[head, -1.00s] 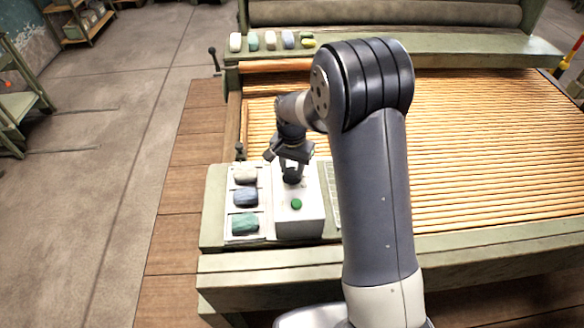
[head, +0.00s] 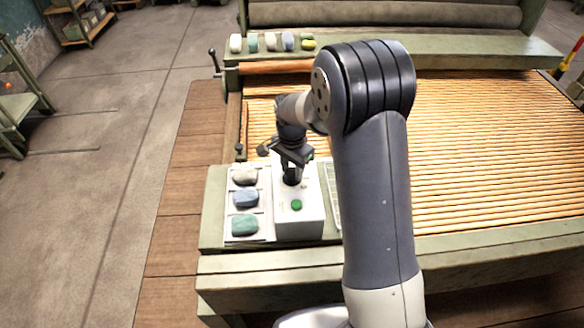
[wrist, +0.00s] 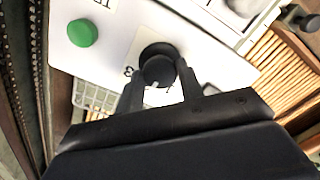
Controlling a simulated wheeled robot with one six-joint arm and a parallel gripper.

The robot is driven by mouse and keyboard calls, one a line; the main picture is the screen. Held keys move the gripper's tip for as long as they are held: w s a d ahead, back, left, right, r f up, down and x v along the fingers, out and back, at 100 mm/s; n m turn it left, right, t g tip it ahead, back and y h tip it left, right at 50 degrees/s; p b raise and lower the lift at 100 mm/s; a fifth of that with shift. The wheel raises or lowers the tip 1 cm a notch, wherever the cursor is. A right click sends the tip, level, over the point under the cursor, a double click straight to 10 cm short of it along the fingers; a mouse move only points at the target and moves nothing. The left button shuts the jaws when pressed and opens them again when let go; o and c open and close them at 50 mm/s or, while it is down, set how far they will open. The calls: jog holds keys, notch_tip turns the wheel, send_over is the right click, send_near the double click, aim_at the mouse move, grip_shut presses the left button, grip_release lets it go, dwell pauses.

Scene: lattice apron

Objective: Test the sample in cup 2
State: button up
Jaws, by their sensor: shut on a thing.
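My gripper (wrist: 158,88) is shut on a black round knob (wrist: 158,68) on top of a white box; it also shows in the head view (head: 291,177). The knob sits in a dark round recess, with a figure that looks like 3 beside it; other markings are hidden or too small. The white box (head: 313,222) has a green button (head: 297,204), also in the wrist view (wrist: 82,33), with partly cut-off lettering near it. Left of the box, a white tray (head: 262,232) holds a beige bundle (head: 245,174), a blue one (head: 245,197) and a green one (head: 245,224). No cup number is readable.
A slatted wooden bed (head: 480,160) lies right of the box, partly behind my arm. Several coloured bundles (head: 270,41) sit on the green ledge at the back. A lever with a black knob (head: 213,51) stands at the bed's far left. The floor at left is open.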

aim_at(292, 172)
jog(key=o, duration=1)
notch_tip(292, 172, up, 11)
jog(key=shift+f, duration=0.1)
notch_tip(292, 172, down, 11)
jog(key=shift+r, duration=0.2)
jog(key=shift+f, duration=0.1)
dwell(0.4)
dwell(0.3)
